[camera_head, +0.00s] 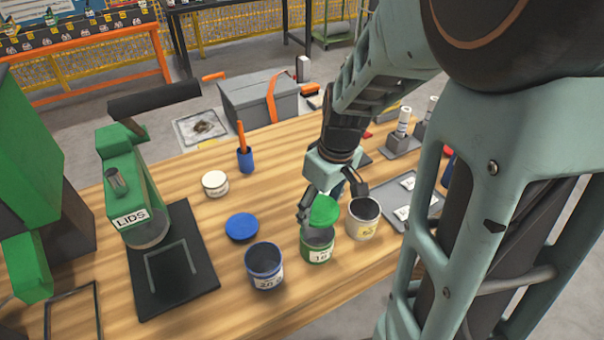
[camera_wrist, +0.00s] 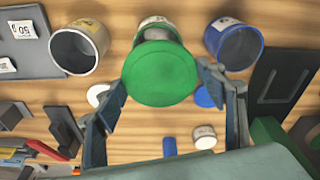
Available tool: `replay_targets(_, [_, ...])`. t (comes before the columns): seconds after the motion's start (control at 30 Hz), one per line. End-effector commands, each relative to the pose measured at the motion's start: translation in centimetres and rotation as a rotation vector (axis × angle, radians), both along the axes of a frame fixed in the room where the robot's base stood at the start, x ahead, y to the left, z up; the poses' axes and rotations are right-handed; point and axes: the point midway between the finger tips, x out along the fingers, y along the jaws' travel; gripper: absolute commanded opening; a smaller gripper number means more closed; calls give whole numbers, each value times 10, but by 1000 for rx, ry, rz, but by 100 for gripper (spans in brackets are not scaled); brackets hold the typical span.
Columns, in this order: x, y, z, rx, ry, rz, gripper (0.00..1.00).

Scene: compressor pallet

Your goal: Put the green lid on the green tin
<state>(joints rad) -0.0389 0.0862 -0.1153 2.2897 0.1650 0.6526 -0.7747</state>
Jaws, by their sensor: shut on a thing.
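The green lid (camera_head: 324,211) is held in my gripper (camera_head: 331,203), above the open green tin (camera_head: 318,252), which stands upright on the wooden table. The lid looks tilted in the head view, and a dark gap shows between it and the tin's rim. In the wrist view the lid (camera_wrist: 160,74) sits between my fingertips (camera_wrist: 164,76) and hides part of the tin (camera_wrist: 156,27) behind it. The tin's label and part of its opening show; the exact height of the lid over it is hard to tell.
An open white tin (camera_head: 362,222) stands close right of the green tin, and an open blue tin (camera_head: 264,268) stands left. A blue lid (camera_head: 242,227) and a white round container (camera_head: 215,184) lie behind. A green LIDS machine (camera_head: 130,185) and dark mat (camera_head: 170,275) are at left.

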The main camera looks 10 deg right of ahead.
Motion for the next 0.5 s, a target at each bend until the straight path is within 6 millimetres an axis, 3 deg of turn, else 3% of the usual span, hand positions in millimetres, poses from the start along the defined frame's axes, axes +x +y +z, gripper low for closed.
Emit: replay_targets(0.5, [0, 1, -45, 0, 1, 3, 44])
